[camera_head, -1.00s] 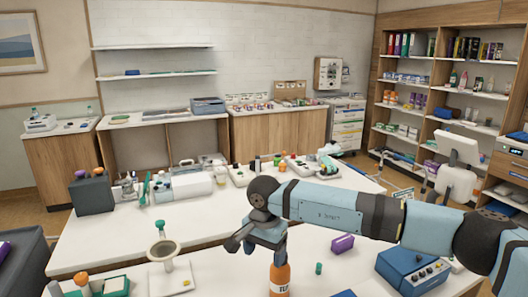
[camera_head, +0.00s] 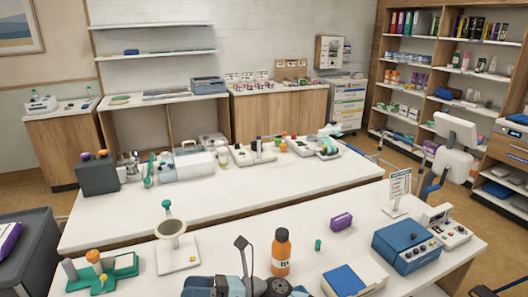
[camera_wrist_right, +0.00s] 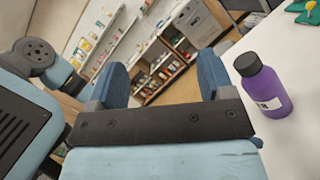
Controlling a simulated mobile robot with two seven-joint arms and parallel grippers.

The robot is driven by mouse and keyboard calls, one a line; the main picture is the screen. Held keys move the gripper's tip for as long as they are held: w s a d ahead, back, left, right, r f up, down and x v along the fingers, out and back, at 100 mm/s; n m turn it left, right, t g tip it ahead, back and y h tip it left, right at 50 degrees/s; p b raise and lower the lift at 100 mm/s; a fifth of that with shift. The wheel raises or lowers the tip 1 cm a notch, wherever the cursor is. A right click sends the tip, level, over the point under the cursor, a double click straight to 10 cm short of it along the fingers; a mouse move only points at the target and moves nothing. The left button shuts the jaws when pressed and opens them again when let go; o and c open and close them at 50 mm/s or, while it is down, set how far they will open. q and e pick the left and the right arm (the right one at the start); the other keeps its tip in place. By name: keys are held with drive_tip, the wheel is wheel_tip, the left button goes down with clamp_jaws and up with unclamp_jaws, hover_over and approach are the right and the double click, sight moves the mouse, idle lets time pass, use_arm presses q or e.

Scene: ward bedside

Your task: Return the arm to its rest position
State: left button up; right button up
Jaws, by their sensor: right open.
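My right gripper (camera_wrist_right: 162,68) shows in the right wrist view as two blue fingers, wide apart with nothing between them. In the head view, part of my arm shows at the bottom centre, below the front table's near side; I cannot make out the fingers there. An orange bottle (camera_head: 281,252) with a dark cap stands upright on the front table, close to that arm part. In the wrist view a purple bottle (camera_wrist_right: 262,88) with a black cap stands upright on a white surface, to the right of the fingers and apart from them. My left gripper is not in view.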

drive_tip(key=w+d+f+m+t+h+p, duration=0.1)
drive_tip(key=d+f+m+t+h, duration=0.3)
drive_tip(key=d+m+t, duration=0.75)
drive_tip(key=d+f+m+t+h+p, duration=0.1)
drive_tip(key=d+f+m+t+h, duration=0.45)
drive_tip(key=m, duration=1.15)
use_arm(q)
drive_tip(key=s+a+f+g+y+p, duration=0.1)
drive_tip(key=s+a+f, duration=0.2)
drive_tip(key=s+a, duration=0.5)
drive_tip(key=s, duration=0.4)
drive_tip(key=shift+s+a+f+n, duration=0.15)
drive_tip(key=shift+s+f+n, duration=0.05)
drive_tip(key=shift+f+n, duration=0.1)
use_arm(e)
drive_tip(key=s+d+f+m+g+h, duration=0.3)
drive_tip(key=s+d+f+m+h, duration=0.4)
drive_tip(key=s+d+f+m, duration=0.8)
drive_tip(key=shift+s+d+f+m+g, duration=0.2)
drive_tip(key=shift+s+d+m+g, duration=0.2)
drive_tip(key=shift+s+d+m, duration=0.15)
drive_tip(key=shift+h, duration=0.25)
